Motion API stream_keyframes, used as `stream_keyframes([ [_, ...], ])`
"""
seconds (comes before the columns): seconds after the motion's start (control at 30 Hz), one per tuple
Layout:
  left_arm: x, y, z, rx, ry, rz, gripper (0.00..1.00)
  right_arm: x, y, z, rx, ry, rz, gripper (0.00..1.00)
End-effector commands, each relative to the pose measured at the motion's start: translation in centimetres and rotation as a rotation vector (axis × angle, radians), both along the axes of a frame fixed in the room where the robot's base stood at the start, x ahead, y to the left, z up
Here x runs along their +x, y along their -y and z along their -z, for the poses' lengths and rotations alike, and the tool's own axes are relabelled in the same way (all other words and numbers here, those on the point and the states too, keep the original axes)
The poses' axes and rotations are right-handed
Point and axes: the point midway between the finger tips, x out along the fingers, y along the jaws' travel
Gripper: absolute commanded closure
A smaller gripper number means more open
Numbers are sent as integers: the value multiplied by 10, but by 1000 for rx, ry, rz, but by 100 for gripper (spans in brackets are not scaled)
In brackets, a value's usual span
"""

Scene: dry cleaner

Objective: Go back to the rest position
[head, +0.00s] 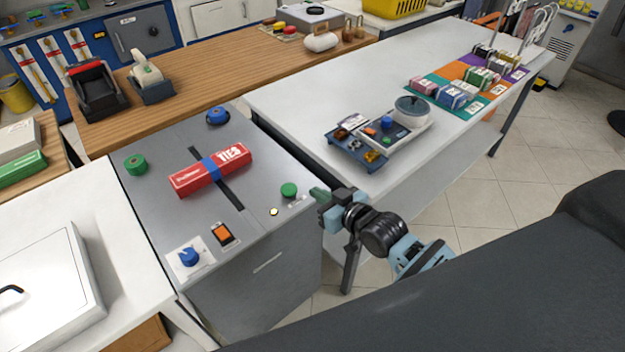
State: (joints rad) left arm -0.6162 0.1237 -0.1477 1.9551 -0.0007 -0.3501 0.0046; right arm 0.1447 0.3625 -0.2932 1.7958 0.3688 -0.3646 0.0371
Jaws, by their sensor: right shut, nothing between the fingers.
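My right arm reaches in from the lower right. My right gripper (321,195) is shut and empty. In the picture it shows beside the right edge of the grey machine top (160,150), close to a green button (289,190). I cannot tell whether it touches the edge. A red box marked "TIES" (195,178) with a blue band lies on the machine top, left of the gripper and apart from it. My left gripper is not in view.
A white table (300,95) behind the gripper bears a blue tray (345,150) of small things and several bundles on coloured mats. A white lidded case (45,285) stands at the lower left. Tiled floor (450,205) shows free at the right.

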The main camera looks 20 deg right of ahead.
Motion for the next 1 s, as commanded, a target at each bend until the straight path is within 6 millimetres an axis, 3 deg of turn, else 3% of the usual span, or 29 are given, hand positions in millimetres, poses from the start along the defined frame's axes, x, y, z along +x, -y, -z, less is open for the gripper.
stream_keyframes([
  [0.23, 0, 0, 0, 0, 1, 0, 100, -4, -1, 5, 0, -9, 1, 100],
  [0.37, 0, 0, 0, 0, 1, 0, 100, -32, -3, 32, -8, -55, 13, 100],
  [0.47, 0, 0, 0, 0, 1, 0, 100, -70, -5, 66, -23, -119, 32, 100],
  [0.7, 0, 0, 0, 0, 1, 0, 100, -186, -3, 137, -83, -294, 88, 100],
  [0.9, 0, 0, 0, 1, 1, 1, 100, -263, 3, 165, -138, -405, 123, 100],
  [1.0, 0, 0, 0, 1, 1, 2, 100, -284, 5, 171, -155, -436, 131, 100],
])
